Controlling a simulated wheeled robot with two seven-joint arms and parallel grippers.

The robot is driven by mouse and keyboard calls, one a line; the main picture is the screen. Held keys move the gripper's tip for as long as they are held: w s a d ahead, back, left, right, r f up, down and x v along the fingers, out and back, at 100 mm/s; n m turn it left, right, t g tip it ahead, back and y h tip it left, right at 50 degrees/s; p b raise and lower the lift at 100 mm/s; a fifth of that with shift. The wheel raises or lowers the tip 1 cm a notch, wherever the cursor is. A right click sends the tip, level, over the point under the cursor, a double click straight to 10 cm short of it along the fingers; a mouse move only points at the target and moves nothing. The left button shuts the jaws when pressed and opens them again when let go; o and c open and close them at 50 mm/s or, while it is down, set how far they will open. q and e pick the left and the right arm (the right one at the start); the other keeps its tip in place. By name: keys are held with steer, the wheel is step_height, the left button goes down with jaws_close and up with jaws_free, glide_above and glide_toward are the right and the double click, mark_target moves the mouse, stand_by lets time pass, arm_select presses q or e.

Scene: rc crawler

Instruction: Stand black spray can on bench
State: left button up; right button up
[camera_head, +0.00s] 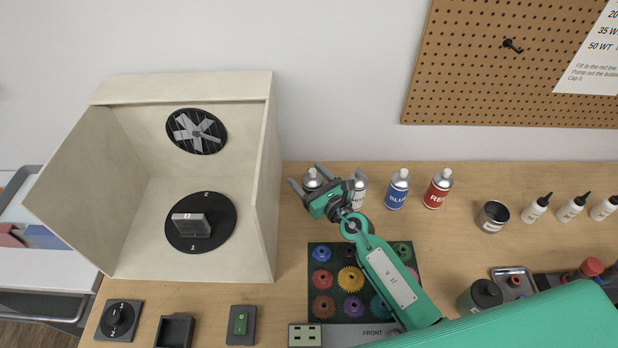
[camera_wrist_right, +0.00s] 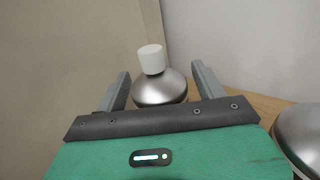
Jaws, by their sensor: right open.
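A spray can (camera_head: 311,177) with a silver domed top stands on the bench (camera_head: 460,255), just right of the booth. My right gripper hides most of its body, so I cannot tell its colour. My right gripper (camera_head: 307,176) is open, with one finger on each side of this can. In the right wrist view, the silver dome (camera_wrist_right: 160,92) and white nozzle (camera_wrist_right: 152,59) show between the open fingers (camera_wrist_right: 160,70). I cannot tell whether the fingers touch the can. No can with a visibly black body shows. My left gripper is not in view.
A white-labelled can (camera_head: 358,190), partly hidden, stands close right of my gripper, then a blue can (camera_head: 397,190) and a red can (camera_head: 438,190). A gear tray (camera_head: 316,255) lies under my arm.

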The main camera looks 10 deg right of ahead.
steer(key=v, duration=1)
steer(key=shift+s+d+b, duration=0.15)
steer(key=shift+s+b, duration=0.2)
steer(key=shift+b, duration=0.05)
steer(key=shift+s+d+r, duration=0.2)
steer(key=shift+s+d, duration=0.05)
steer(key=shift+s, duration=0.35)
